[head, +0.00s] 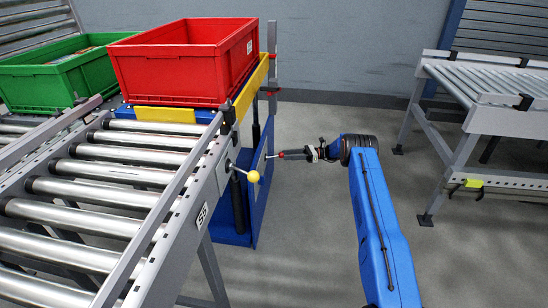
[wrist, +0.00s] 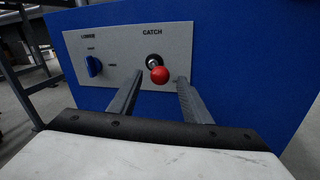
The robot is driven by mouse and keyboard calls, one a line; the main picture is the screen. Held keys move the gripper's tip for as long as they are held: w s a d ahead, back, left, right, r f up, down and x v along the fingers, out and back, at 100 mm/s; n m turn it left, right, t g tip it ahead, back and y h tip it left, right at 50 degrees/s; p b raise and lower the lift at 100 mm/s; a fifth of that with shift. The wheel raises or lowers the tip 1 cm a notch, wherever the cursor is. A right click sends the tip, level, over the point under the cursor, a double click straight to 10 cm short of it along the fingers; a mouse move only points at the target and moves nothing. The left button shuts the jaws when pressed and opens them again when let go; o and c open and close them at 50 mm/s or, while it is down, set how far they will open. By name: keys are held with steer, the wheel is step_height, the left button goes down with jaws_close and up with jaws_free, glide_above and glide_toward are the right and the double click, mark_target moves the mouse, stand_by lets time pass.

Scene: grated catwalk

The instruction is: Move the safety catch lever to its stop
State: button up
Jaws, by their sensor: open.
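The safety catch lever (wrist: 158,74) is a short rod with a red ball end, standing out from a grey plate (wrist: 75,66) under the word CATCH in the wrist view. In the head view its small red tip (head: 281,154) shows beside the blue lift frame. My gripper (wrist: 159,77) is open, with one finger on each side of the red ball and gaps between. In the head view my gripper (head: 289,154) reaches left toward the blue frame. I cannot tell how deep the ball sits between the fingers.
A blue rotary knob (wrist: 93,66) is left on the same plate. A yellow ball handle (head: 253,176) sticks out from the roller conveyor (head: 115,180), near my gripper. A red crate (head: 175,72) stands above, a green crate (head: 50,78) behind left. The floor (head: 310,240) is clear.

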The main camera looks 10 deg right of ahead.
mark_target(279, 156)
steer(key=a, duration=0.8)
steer(key=shift+w, duration=0.3)
